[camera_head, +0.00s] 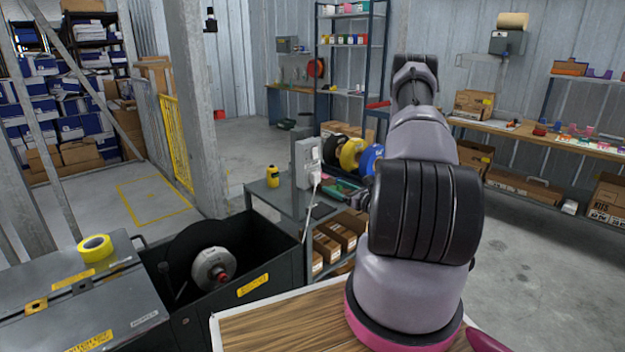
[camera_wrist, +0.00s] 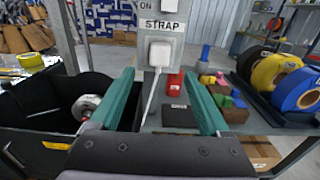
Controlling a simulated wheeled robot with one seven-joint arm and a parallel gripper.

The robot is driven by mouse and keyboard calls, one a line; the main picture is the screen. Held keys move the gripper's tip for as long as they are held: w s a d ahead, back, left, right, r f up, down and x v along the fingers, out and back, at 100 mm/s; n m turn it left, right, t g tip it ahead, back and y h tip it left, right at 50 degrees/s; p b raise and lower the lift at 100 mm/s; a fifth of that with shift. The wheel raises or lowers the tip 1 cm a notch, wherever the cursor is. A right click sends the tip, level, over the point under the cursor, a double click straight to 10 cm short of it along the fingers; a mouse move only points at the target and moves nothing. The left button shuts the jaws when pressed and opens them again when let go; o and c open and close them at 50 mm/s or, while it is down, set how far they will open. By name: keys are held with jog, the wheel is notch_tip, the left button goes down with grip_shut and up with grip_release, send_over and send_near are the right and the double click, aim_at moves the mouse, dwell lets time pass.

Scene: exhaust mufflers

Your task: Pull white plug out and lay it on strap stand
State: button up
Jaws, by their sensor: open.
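The white plug (camera_wrist: 160,53) sits on the grey upright panel under a label reading STRAP, with its white cord hanging down. It also shows small in the head view (camera_head: 315,178), on the panel above the grey table. My gripper (camera_wrist: 159,74) is open in the wrist view, its two green fingers spread left and right of the plug and cord, nothing between them held.
A red block (camera_wrist: 176,84) and several small coloured blocks stand right of the cord. Yellow (camera_wrist: 273,72) and blue (camera_wrist: 297,90) reels stand at the right. A black bin (camera_wrist: 55,108) with a reel is at the left.

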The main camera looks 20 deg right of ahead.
aim_at(318, 178)
jog(key=shift+w, duration=0.1)
jog(key=shift+x, duration=4.45)
grip_shut()
jog(key=v, duration=0.6)
